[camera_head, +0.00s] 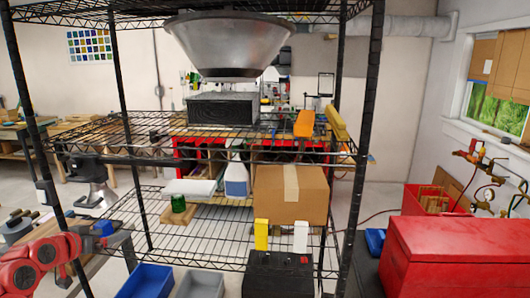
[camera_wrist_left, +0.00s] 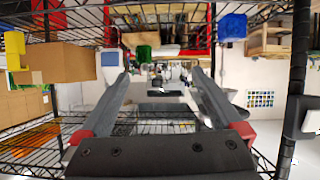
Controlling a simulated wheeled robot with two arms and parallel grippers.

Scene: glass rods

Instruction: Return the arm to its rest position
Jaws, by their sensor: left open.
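My left arm (camera_head: 40,255), with red joints, comes in at the lower left of the head view. My left gripper (camera_head: 120,243) is at the left side of the wire rack, close to its front left post. The left wrist view shows its two grey fingers (camera_wrist_left: 160,85) spread wide apart with nothing between them. That view is turned upside down, and the fingers point toward the rack and the room beyond. Whether the gripper touches the rack cannot be told. My right gripper is in neither view.
A red toolbox (camera_head: 440,250) stands at right.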

